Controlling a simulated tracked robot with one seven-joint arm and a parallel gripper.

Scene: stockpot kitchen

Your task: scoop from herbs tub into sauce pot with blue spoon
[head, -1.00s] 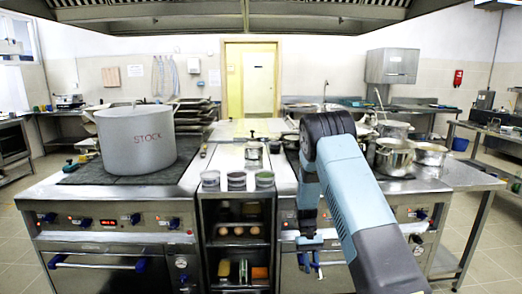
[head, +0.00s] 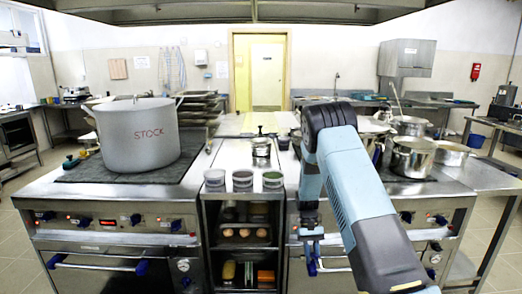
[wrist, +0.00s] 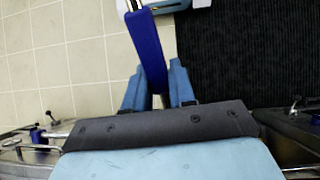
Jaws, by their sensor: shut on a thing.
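My gripper (head: 312,238) hangs low in front of the right stove and is shut on the blue spoon (head: 312,263). In the wrist view the spoon's blue handle (wrist: 150,52) runs up from between my fingers (wrist: 160,92) to a metal part at the top edge; its bowl is not clear. Three small tubs stand on the front of the middle counter, left of my gripper. The right one, with green on top, looks like the herbs tub (head: 272,181). A small lidded pot (head: 261,152) stands behind them. I cannot tell which pot is the sauce pot.
The large STOCK pot (head: 139,140) stands on the left stove. A steel pot (head: 413,158) stands on the right stove, partly beside my arm, with more pots behind. Below the tubs is an open shelf unit (head: 242,215) with eggs. Oven handles (head: 95,266) stick out in front.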

